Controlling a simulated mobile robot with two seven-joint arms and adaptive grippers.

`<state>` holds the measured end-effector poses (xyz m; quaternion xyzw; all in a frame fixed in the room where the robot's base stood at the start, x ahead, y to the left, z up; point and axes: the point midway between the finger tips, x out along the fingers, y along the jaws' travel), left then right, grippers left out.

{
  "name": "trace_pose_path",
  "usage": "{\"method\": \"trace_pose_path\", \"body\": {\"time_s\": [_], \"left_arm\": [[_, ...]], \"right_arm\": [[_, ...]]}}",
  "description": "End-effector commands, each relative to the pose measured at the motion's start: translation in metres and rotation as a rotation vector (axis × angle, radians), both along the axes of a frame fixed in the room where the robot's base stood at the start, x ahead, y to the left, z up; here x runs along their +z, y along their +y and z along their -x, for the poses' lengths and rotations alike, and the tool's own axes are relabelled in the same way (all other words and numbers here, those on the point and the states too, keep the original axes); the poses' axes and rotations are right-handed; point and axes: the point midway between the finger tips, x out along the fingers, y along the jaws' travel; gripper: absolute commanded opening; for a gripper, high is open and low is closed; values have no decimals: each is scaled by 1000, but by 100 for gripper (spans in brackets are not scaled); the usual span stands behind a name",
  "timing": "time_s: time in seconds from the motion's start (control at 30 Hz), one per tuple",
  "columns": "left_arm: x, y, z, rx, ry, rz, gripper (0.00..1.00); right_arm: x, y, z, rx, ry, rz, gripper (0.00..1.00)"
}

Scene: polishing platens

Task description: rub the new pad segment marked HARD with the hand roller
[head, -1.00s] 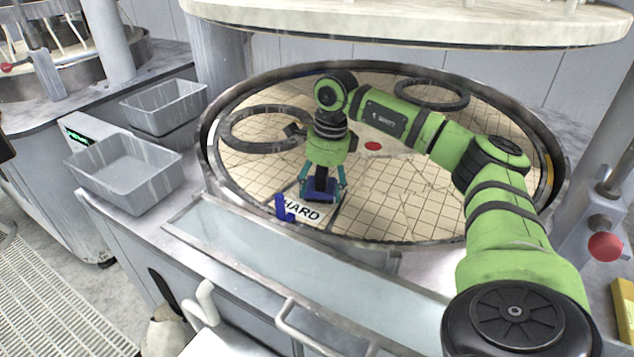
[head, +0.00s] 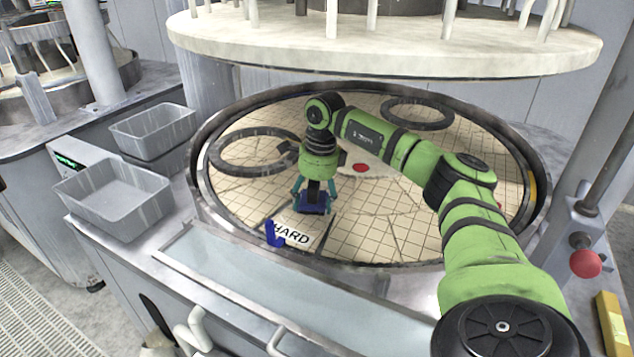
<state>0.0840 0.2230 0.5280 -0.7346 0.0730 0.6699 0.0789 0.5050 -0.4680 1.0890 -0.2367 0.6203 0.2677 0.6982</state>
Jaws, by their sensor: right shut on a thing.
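The new pad segment marked HARD (head: 296,233) is a pale piece with black letters at the near edge of the round, cream, grid-lined platen (head: 395,215). My right gripper (head: 314,198) points down just behind the lettering, its teal fingers shut on a dark blue thing (head: 313,208), which looks like the hand roller. It is low over the pad; I cannot tell whether it touches. Its underside and much of its shape are hidden. A blue L-shaped piece (head: 274,234) stands at the left of the lettering; I cannot tell what it belongs to. My left gripper is out of view.
Two dark rings (head: 253,168) (head: 418,125) and a red spot (head: 361,168) are on the platen. A raised metal rim (head: 213,210) surrounds it. A pale upper plate (head: 400,62) hangs above. Grey bins (head: 115,220) stand left; a red knob (head: 585,264) is at right.

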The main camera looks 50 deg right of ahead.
Motion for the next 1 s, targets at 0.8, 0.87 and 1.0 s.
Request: {"method": "trace_pose_path", "body": {"time_s": [0.8,0.87,1.0], "left_arm": [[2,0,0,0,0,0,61],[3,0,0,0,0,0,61],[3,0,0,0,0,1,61]], "right_arm": [[-5,57,14,9,5,-7,21],[-5,62,15,9,5,-9,21],[-4,72,18,9,5,-9,21]]}}
